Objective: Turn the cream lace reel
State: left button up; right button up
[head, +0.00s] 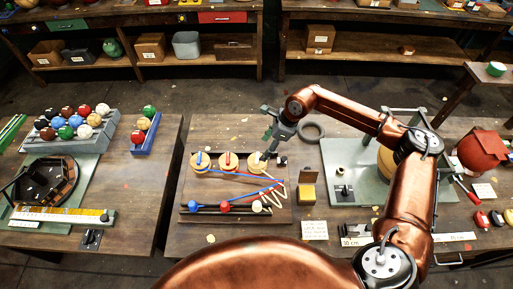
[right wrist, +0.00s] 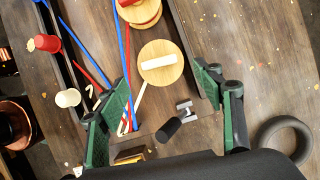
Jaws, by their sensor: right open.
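The cream lace reel (head: 256,168) is a round wooden disc with a cream bar across its top, at the right end of a row of three reels on a wooden board. In the right wrist view the cream lace reel (right wrist: 160,72) lies between and beyond my fingers, with a gap on each side. My right gripper (head: 267,146) is open and points down at it; its green-padded fingers also show in the right wrist view (right wrist: 161,82). Cream lace runs from the reel toward the cream peg (head: 257,206). My left gripper is out of view.
The blue-barred reel (head: 199,167) and red-barred reel (head: 228,168) stand left of it. A black-handled metal fitting (right wrist: 178,118) is close by the reel.

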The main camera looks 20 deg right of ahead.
aim_at(257, 157)
jog(key=shift+x, duration=3.5)
jog(key=shift+s, duration=0.15)
jog(key=shift+p, duration=0.3)
jog(key=c, duration=1.2)
